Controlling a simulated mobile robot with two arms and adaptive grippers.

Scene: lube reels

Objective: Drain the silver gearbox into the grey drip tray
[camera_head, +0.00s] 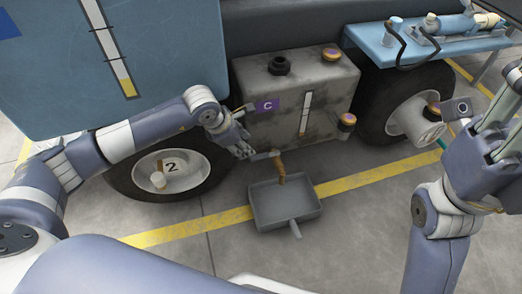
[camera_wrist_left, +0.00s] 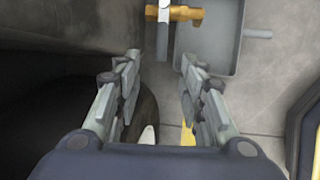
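The silver gearbox (camera_head: 325,100), a grimy grey block with a purple C tag (camera_head: 267,105) and a sight gauge (camera_head: 305,113), sits under the blue body. A brass drain valve (camera_head: 281,170) is low on its front, with a silver lever (camera_head: 262,156) sticking out to the left. The grey drip tray (camera_head: 262,212) lies on the floor below the valve. My left gripper (camera_head: 244,148) is at the lever's free end; in the left wrist view (camera_wrist_left: 160,65) its fingers are apart, with the lever (camera_wrist_left: 163,40) just beyond the gap. My right gripper (camera_head: 508,105) is at the right edge, its fingertips unclear.
Wheels flank the gearbox; the left one carries a 2 (camera_head: 171,167). A white reel (camera_head: 420,120) is before the right wheel. A blue shelf (camera_head: 390,47) holds a pump-like tool (camera_head: 450,24). A yellow line (camera_head: 370,177) crosses the floor. Floor around the tray is clear.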

